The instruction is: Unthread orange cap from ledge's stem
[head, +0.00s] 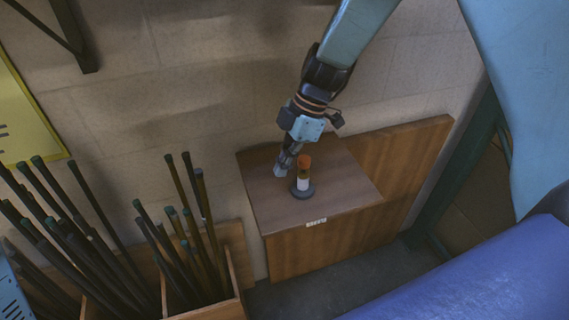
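The orange cap (304,160) sits on top of an upright stem with a white lower part (303,184). The stem rises from a round dark base (303,191) on the brown wooden ledge (350,188). My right gripper (284,168) reaches down from above, just left of the cap and stem in the head view. Its fingers overlap closely in this view, so I cannot tell how far apart they are or whether they touch the stem. My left gripper is not in view.
A wooden bin (232,277) with several dark upright rods stands left of the ledge. A block wall (210,90) is behind, with a yellow-edged panel (62,145) at far left. A blue surface (480,275) fills the lower right. The ledge's right part is clear.

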